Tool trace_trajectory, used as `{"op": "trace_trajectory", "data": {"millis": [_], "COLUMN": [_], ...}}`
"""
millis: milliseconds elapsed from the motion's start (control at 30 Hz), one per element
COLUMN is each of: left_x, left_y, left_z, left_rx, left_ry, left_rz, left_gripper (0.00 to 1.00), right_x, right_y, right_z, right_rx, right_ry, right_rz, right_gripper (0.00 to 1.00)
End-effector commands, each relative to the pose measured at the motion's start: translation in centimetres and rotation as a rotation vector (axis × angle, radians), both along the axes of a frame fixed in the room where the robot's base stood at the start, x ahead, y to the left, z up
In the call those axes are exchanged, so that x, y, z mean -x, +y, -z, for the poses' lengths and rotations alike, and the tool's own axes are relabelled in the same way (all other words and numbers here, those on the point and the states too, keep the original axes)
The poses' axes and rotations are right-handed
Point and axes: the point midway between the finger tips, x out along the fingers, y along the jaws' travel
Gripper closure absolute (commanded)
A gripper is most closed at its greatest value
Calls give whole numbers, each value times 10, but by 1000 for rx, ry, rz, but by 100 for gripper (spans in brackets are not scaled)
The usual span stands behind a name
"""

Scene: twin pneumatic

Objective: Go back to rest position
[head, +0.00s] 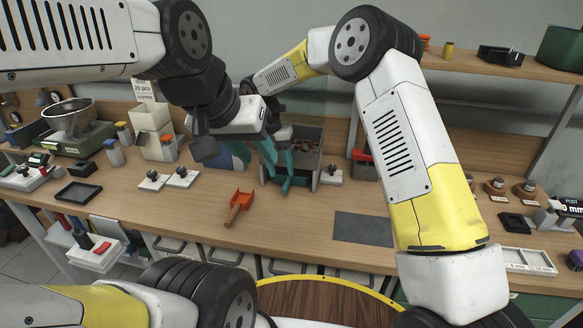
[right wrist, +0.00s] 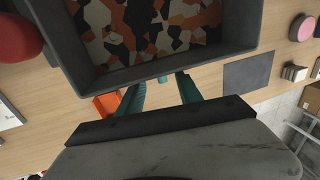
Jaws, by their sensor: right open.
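My right gripper (head: 279,168) is in front of the dark grey bin (head: 305,153) at the back of the bench. In the right wrist view its two teal fingers stand apart with nothing between them (right wrist: 159,92), close to the bin's rim (right wrist: 180,66). My left gripper (head: 238,152) hangs close beside it, to the left, above the bench. Its teal fingers partly overlap my other arm in the picture, and their gap is not clear. I see nothing held in it. Both arms are stretched out over the bench (head: 290,225).
An orange scoop with a wooden handle (head: 238,205) lies on the bench in front of the grippers. A dark mat (head: 363,228) lies to the right. A scale with a steel bowl (head: 72,118) stands at the left. A shelf (head: 470,65) runs behind my right arm.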

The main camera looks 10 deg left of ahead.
Motion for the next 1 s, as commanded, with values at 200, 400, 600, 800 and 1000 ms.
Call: {"op": "trace_trajectory", "data": {"millis": [200, 400, 600, 800, 1000], "left_x": [0, 0, 0, 0, 0], "left_y": [0, 0, 0, 0, 0], "left_z": [0, 0, 0, 0, 0], "left_rx": [0, 0, 0, 0, 0], "left_ry": [0, 0, 0, 0, 0], "left_rz": [0, 0, 0, 0, 0], "left_gripper": [64, 64, 64, 64, 64], "right_x": [0, 4, 27, 71, 128], "right_y": [1, -34, -100, -169, -228], "right_z": [-24, -71, -136, -187, -215], "right_rx": [-5, -51, -151, -285, -447], "right_ry": [-7, -86, -203, -289, -316], "right_rz": [21, 267, 740, 1286, 1846], "right_gripper": [58, 58, 58, 58, 58]}}
